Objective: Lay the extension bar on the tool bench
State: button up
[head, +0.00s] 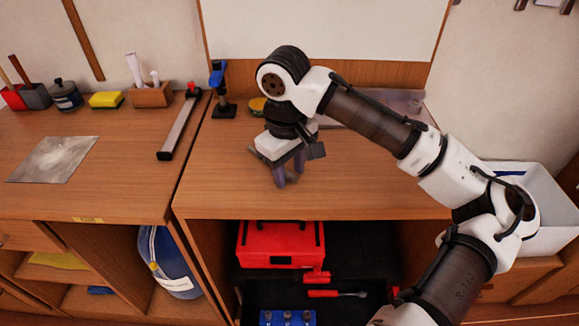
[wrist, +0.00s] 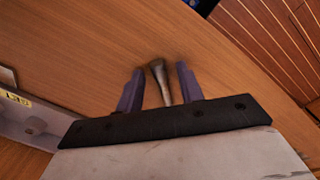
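My gripper (head: 289,170) points down over the right bench (head: 350,185), near its front edge left of the middle. In the wrist view, a short metal bar (wrist: 160,80) with a thicker rounded end, seemingly the extension bar, lies between the two purple fingers. Thin gaps show on both sides of it, so the fingers look open around it, not pressed on it. I cannot tell whether the bar touches the bench top. In the head view, the bar is not discernible at the fingers.
A grey tray (head: 405,103) stands at the back right of the bench, partly behind my arm. A blue-topped clamp (head: 222,95) stands at the back left. Below are a red toolbox (head: 280,244) and an open dark drawer with a blue socket rail (head: 287,318). The bench front is mostly clear.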

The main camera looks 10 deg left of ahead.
notch_tip(320, 180, up, 12)
jog(key=shift+s+a+r, duration=0.2)
jog(key=shift+s, duration=0.1)
dwell(0.3)
dwell(0.5)
